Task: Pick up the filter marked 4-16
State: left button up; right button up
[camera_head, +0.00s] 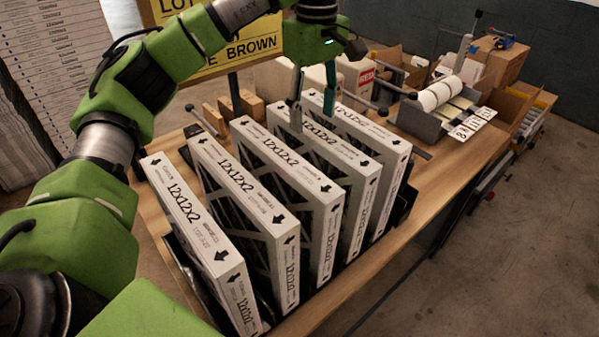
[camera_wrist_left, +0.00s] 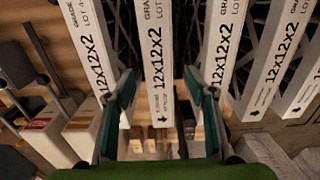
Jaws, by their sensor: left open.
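Several white-framed filters marked 12x12x2 stand upright in a row in a dark holder on the wooden bench. No 4-16 mark is readable. My left gripper (camera_head: 313,109) is open at the far end of the row, over the second filter from the right (camera_head: 357,163). In the left wrist view, that filter (camera_wrist_left: 155,40) lies between the open teal fingers (camera_wrist_left: 164,103) of my gripper. I cannot tell whether the fingers touch it or how far down they reach. The rightmost filter (camera_head: 372,130) is just beyond. My right gripper is not in view.
A yellow sign (camera_head: 245,45) stands behind the row. White rolls (camera_head: 440,92), number cards (camera_head: 472,124) and cardboard boxes (camera_head: 497,62) are at the bench's far right. Neighbouring filters stand close on both sides. The bench's front right strip (camera_head: 440,190) is clear.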

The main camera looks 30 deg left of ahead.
aim_at(320, 135)
pick_arm(q)
jog(key=f, duration=0.1)
jog(key=d+f, duration=0.2)
jog(key=f, duration=0.1)
jog(key=shift+s, duration=0.35)
jog(key=f, duration=0.3)
jog(key=shift+w+a+f, duration=0.15)
jog(key=shift+a+f, duration=0.05)
jog(key=shift+a, duration=0.2)
jog(key=shift+a+f, duration=0.1)
jog(key=shift+f, duration=0.1)
jog(key=shift+f+p, duration=0.65)
jog(key=shift+p, duration=0.45)
notch_tip(320, 135, down, 3)
jog(key=shift+f+p, duration=0.2)
jog(key=shift+p, duration=0.45)
jog(key=shift+w+f, duration=0.1)
jog(key=shift+f, duration=0.1)
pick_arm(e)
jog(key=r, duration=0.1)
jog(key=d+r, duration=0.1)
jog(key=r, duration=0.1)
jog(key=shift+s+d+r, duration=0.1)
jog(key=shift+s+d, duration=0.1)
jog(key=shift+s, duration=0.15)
pick_arm(q)
grip_shut()
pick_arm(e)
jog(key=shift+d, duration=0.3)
